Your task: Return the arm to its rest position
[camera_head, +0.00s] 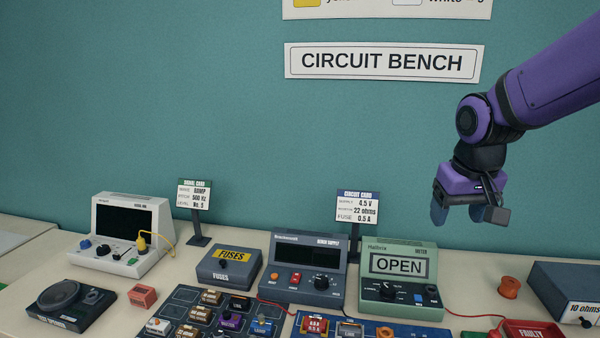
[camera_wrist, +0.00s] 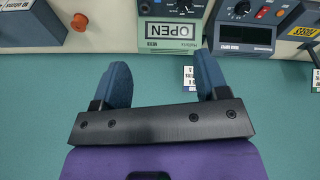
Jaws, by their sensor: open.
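My purple arm reaches in from the upper right of the head view and bends downward at a joint. My gripper (camera_head: 455,218) hangs above the right part of the bench, in front of the teal wall. In the wrist view my gripper (camera_wrist: 163,78) shows two blue fingers spread apart with nothing between them. It is open and empty. It is clear of the bench and of the green meter (camera_head: 403,280), which reads "OPEN" and stands below and to the left of it in the head view.
The bench carries a bench supply (camera_head: 308,268), a fuses box (camera_head: 229,265), a white signal unit (camera_head: 123,233), a speaker (camera_head: 70,303), a red faulty tray (camera_head: 527,333), an orange spool (camera_head: 510,287) and a 10 ohms box (camera_head: 565,290). Card stands rise behind. Air around the gripper is clear.

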